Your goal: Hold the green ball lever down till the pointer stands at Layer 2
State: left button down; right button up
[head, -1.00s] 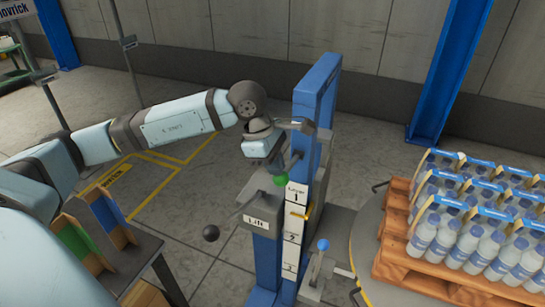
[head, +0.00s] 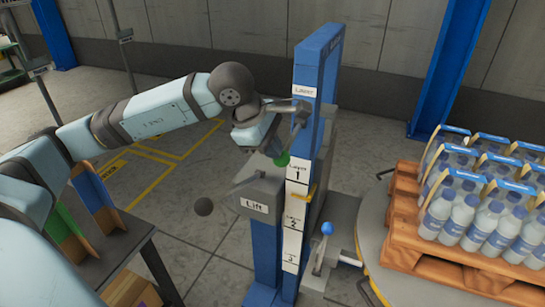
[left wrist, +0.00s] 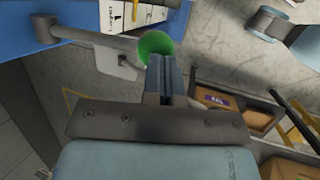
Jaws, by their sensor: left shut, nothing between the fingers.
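The green ball lever (head: 281,160) sticks out at the blue post, above the grey Lift box. My left gripper (head: 272,149) is shut and empty, with its tips close to the ball. In the left wrist view the shut fingers (left wrist: 165,76) end right beside the green ball (left wrist: 155,47); whether they touch it I cannot tell. The yellow pointer (head: 303,195) stands on the scale (head: 292,238) a little below the Layer 1 label and above Layer 2. My right gripper is not in view.
A black ball lever (head: 203,207) sticks out left of the Lift box (head: 257,195). A blue ball lever (head: 327,228) stands right of the post. A wooden pallet (head: 415,262) of bottles is at right. A table (head: 120,258) with upright panels is at left.

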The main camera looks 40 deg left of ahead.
pick_arm(q)
notch_tip(320, 180, down, 2)
jog(key=shift+f+b, duration=0.15)
jog(key=shift+b, duration=0.85)
jog(key=shift+f+b, duration=0.3)
jog(key=shift+b, duration=0.1)
jog(key=shift+s+f+b, duration=0.1)
jog(key=shift+f+b, duration=0.2)
jog(key=shift+b, duration=0.35)
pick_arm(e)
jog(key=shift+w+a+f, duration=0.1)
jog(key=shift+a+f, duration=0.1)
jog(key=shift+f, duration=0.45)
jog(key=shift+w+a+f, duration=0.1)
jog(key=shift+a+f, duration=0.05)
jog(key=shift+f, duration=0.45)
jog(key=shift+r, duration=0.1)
pick_arm(q)
jog(key=shift+s+d+f, duration=0.1)
jog(key=shift+s+f, duration=0.05)
jog(key=shift+f, duration=0.1)
jog(key=shift+r, duration=0.1)
jog(key=v, duration=1.4)
jog(key=shift+r+p, duration=0.3)
jog(key=shift+p, duration=0.05)
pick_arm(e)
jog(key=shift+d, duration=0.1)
